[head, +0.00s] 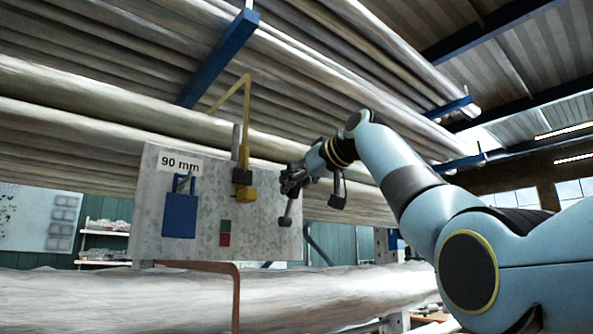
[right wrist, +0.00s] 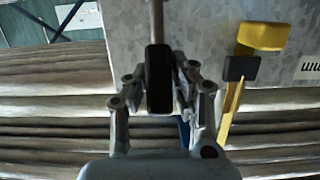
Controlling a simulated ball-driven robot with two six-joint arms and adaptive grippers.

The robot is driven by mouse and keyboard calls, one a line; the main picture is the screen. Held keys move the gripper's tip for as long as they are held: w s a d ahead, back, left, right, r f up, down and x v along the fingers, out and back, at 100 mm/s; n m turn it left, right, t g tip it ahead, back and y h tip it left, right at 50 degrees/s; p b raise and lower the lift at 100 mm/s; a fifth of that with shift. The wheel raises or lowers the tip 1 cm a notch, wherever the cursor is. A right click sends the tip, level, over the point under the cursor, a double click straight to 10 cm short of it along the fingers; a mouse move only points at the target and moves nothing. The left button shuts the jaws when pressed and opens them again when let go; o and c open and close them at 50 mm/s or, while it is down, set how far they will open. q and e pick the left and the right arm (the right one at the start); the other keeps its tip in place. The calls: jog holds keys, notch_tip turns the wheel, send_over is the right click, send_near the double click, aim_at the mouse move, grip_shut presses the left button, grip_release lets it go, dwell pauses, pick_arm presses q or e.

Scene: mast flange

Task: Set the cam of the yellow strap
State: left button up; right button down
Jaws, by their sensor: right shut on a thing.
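The yellow strap (head: 246,115) comes down from the pipes to the grey metal plate (head: 262,225). At its lower end are a dark block, probably its cam (head: 242,176), and a yellow block (head: 244,192). The right wrist view shows the dark block (right wrist: 241,68), the yellow block (right wrist: 263,36) and the strap (right wrist: 230,108). My right gripper (head: 290,183) is right of the strap, apart from it. It is shut on a black grip (right wrist: 158,80) with a grey rod (right wrist: 156,20); I cannot tell whether the rod touches the plate. My left gripper is out of view.
A blue block (head: 180,215) sits on the plate under a "90 mm" label (head: 181,163). A red and green patch (head: 225,232) is below the yellow block. A reddish strap (head: 236,295) hangs below. Long wrapped pipes (head: 100,70) fill the space above, with blue beams (head: 215,60).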

jog(key=shift+r, duration=0.1)
dwell(0.3)
jog(key=c, duration=1.1)
grip_release()
jog(key=shift+w, duration=0.1)
jog(key=v, duration=1.2)
jog(key=shift+c, duration=0.3)
